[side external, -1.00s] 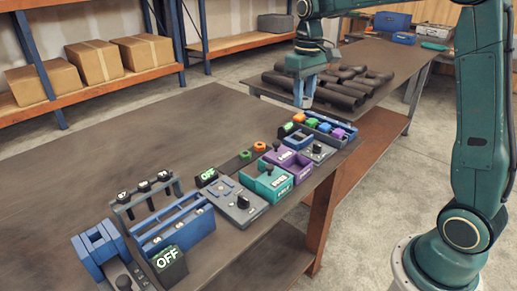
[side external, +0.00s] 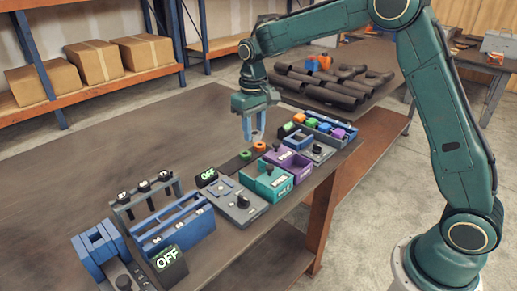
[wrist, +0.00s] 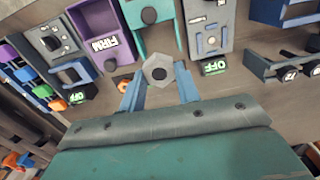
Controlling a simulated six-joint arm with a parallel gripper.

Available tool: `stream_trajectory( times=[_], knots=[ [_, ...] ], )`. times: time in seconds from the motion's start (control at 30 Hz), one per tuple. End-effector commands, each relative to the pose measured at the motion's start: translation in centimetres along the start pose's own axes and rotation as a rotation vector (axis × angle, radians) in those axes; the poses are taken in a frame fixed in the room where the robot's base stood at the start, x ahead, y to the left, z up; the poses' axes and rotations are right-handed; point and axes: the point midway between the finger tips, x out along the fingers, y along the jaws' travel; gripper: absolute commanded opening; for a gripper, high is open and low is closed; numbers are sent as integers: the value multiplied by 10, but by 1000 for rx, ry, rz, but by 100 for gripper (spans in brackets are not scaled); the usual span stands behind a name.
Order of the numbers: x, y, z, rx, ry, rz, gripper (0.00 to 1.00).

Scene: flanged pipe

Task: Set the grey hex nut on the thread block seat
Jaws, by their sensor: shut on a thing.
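The grey hex nut (wrist: 157,70) is held between the blue fingertips of my gripper (wrist: 158,80) in the wrist view, its centre hole facing the camera. In the side view my gripper (side external: 254,136) points down, with the nut at its tips, above the bench behind the teal box. The orange piece also shows past the left finger in the wrist view (wrist: 124,86). I cannot tell for sure which part is the thread block seat.
A teal box (side external: 270,180), a purple box (side external: 291,165) and a grey panel (side external: 238,202) stand close by. A blue rack with coloured blocks (side external: 325,128) is to the right. The bench's left side is clear. Dark pipes (side external: 335,88) lie on the table behind.

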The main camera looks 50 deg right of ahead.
Motion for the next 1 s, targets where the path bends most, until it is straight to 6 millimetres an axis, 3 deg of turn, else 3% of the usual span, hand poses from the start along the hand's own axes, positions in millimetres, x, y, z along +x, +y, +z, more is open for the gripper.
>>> stream_trajectory(
  times=[0.2,0.4,0.6,1.0],
  knots=[
    [47,-58,-18,-25,-4,1,8],
    [75,-94,-24,-35,-1,0,8],
    [86,-108,-26,-37,1,0,8],
    [87,-109,-26,-37,1,0,8]
  ],
)
